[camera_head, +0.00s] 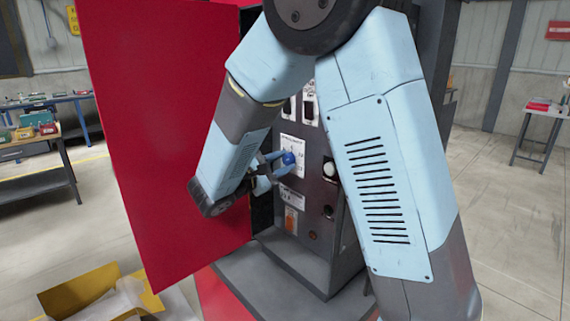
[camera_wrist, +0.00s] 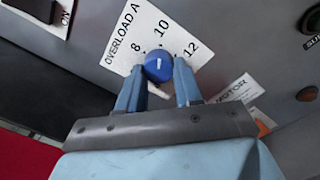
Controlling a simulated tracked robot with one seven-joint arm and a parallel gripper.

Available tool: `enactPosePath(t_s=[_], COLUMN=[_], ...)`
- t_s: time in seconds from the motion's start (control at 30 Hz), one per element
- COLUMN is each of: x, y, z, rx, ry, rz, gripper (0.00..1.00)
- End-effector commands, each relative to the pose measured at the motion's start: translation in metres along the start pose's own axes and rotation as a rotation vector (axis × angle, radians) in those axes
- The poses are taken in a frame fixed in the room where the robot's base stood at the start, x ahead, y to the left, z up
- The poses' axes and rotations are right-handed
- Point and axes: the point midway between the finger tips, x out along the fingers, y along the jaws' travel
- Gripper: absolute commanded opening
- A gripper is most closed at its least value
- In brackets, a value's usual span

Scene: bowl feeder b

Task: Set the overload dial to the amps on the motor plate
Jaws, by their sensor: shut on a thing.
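The overload dial is a round blue knob (camera_wrist: 158,66) with a short white mark, on a white scale card (camera_wrist: 120,42) reading OVERLOAD A with 8, 10 and 12. The mark points roughly up in the wrist view, towards the 10 side; its exact setting is hard to tell. My gripper (camera_wrist: 158,84) has its fingers on either side of the knob and is shut on it. The knob also shows in the head view (camera_head: 289,158). The motor plate (camera_wrist: 238,90) shows its MOTOR heading at the right of the wrist view; its amps are not readable.
The dial is on a dark control cabinet (camera_head: 315,250) with switches above and a white round knob (camera_head: 329,168) to the right. A large red door (camera_head: 150,130) stands open on the left.

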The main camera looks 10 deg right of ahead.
Motion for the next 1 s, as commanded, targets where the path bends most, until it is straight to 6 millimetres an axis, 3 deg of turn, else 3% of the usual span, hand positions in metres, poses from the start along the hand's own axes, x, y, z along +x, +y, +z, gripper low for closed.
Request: enactPosePath(t_s=[0.27,0.3,0.53,0.83,1.0], x=[-0.003,-0.003,-0.001,-0.003,-0.021], y=[0.002,0.002,0.001,0.000,0.001], z=[-0.001,-0.002,-0.001,0.000,-0.001], rx=[0.001,0.001,0.000,-0.001,0.000], ry=[0.007,0.007,0.003,0.001,0.003], rz=[0.006,0.006,0.003,0.001,0.003], gripper=[0.04,0.38,0.60,0.60,0.60])
